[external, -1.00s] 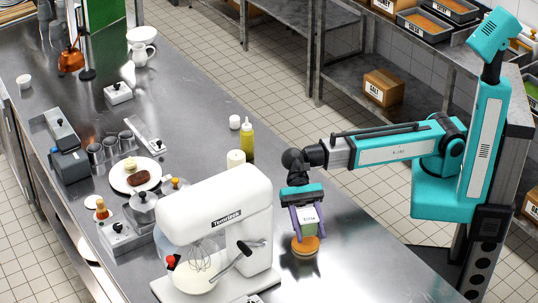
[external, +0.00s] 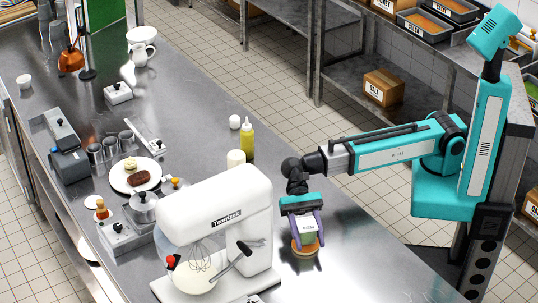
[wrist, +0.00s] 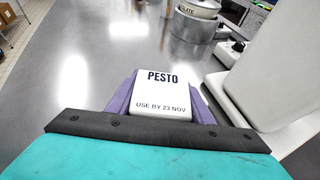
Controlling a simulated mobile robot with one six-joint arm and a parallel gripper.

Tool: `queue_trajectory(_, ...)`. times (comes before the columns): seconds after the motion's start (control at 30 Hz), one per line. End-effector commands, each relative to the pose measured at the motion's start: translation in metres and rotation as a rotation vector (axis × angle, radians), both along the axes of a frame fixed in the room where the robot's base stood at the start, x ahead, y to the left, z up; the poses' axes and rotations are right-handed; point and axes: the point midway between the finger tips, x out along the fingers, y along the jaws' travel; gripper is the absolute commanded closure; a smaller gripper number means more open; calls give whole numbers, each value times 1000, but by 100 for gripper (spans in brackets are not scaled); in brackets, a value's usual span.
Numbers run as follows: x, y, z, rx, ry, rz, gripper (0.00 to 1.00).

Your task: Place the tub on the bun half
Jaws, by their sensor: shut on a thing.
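In the wrist view the tub's white top (wrist: 163,92) reads PESTO, USE BY 23 NOV. My gripper (external: 304,229) is shut on the tub, with its purple fingers on either side, pointing down. The round orange-brown bun half (external: 304,251) is directly under the tub on the steel counter. The tub's bottom is at or very near the bun's top; whether they touch I cannot tell. The bun half is hidden in the wrist view.
A white stand mixer (external: 222,218) stands close to the left of my gripper. A plate (external: 122,185) with food is farther left. The counter (external: 350,240) right of the bun half is clear.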

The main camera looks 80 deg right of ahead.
Motion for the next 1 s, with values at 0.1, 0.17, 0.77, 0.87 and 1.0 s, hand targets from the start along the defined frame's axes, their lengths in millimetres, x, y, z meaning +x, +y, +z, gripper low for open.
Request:
queue_trajectory(0.1, 0, 0, 0, 1, 0, 0, 80)
queue_trajectory(0.17, 0, 0, 0, 1, 0, 0, 80)
queue_trajectory(0.77, 0, 0, -3, 0, 0, 0, 35)
queue_trajectory(0.87, 0, 0, -2, 0, 0, 0, 35)
queue_trajectory(1.0, 0, 0, 1, 0, -1, 0, 35)
